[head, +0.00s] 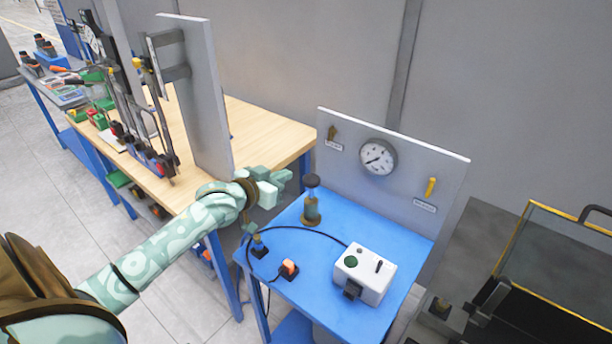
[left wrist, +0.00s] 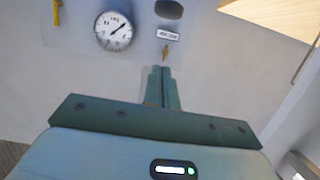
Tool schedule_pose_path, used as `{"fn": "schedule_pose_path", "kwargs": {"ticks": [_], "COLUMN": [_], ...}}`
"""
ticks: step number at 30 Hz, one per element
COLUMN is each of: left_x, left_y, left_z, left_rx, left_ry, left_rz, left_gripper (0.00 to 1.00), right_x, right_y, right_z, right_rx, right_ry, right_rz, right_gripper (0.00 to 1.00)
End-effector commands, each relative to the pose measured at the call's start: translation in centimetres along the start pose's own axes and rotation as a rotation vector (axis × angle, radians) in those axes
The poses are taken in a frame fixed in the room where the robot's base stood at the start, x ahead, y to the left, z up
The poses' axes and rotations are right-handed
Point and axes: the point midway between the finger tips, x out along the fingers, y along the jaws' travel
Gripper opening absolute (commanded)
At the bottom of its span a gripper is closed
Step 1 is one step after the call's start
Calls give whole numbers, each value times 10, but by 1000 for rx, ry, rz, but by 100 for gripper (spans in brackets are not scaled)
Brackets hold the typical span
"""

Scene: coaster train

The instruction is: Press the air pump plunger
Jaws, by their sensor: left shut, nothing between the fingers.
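The air pump (head: 312,208) stands upright on the blue table, with a dark round plunger knob (head: 312,181) on top. My left gripper (head: 286,178) is shut and empty. In the head view it is just left of the knob, at about its height, with a small gap in the picture. In the left wrist view, which looks upside down, my shut fingertips (left wrist: 161,70) point toward the panel. A dark disc (left wrist: 169,9) at the top edge there appears to be the knob; the pump body is out of that view. My right gripper is not in view.
Behind the pump stands a grey panel (head: 410,165) with a dial gauge (head: 378,156), a brass valve (head: 332,133) and a yellow lever (head: 431,187). A white box (head: 365,273), an orange switch (head: 289,268) and a black cable share the blue table (head: 330,244). A wooden workbench (head: 265,128) stands left.

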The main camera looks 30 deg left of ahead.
Motion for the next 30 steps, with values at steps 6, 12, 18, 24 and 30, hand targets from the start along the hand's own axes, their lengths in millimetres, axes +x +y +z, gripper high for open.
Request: {"fn": "schedule_pose_path", "kwargs": {"ticks": [6, 12, 18, 24, 30], "left_x": [1, 4, 31, 75, 105], "left_y": [-3, -3, -3, -3, -2], "left_z": [-4, -3, -3, -2, 11], "left_rx": [-13, -12, -13, -14, -12], "left_ry": [12, 10, 11, 10, 4], "left_rz": [0, 0, -1, -1, 0], "left_gripper": [0, 0, 0, 0, 0], "right_x": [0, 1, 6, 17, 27], "right_y": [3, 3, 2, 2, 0], "right_z": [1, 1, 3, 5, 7], "right_rx": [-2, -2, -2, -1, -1], "right_ry": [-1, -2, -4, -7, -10], "right_rz": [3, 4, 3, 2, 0], "right_gripper": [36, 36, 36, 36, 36]}}
